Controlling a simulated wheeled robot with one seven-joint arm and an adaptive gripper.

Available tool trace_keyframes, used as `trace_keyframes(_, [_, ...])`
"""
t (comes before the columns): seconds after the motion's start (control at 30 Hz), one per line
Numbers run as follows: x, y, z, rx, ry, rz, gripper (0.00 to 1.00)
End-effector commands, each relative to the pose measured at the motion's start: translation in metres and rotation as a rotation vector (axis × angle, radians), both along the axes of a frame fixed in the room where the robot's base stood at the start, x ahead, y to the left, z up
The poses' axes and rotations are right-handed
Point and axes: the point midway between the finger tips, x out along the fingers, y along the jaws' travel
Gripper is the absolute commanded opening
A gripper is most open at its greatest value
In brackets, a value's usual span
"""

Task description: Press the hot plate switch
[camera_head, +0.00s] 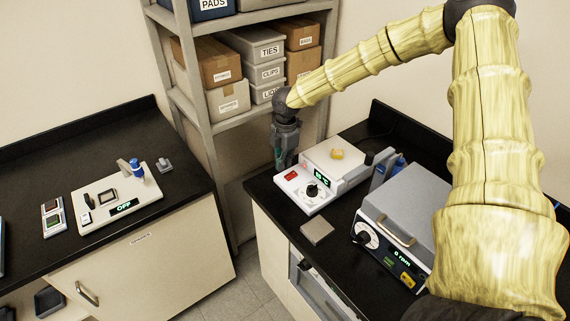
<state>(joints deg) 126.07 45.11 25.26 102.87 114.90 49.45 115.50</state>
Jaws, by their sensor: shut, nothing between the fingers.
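The hot plate (306,201) is a white box on the black counter at the centre right, with a pale square top plate. Its front panel has a red switch (291,176), a black knob (312,190) and a lit green display (322,180). My gripper (282,165) points down at the left end of the hot plate, just above and behind the red switch in the picture. It looks shut and empty. Whether its tips touch the panel cannot be told from this view. The red switch is in plain view.
A small yellow object (337,154) lies on the top plate. A grey flat block (317,230) sits in front. A grey-lidded device (405,205) stands to the right. Shelves with boxes (228,101) rise behind my gripper. A profiler (140,205) stands on the left counter.

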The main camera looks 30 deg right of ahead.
Motion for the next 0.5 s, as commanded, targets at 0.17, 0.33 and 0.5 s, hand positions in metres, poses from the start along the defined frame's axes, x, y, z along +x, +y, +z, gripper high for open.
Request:
trace_keyframes(0.17, [0.000, 0.003, 0.016, 0.000, -0.001, 0.001, 0.00])
trace_keyframes(0.33, [0.000, 0.005, 0.035, 0.000, -0.002, 0.002, 0.00])
trace_keyframes(0.5, [0.000, 0.008, 0.058, 0.000, -0.003, 0.001, 0.00])
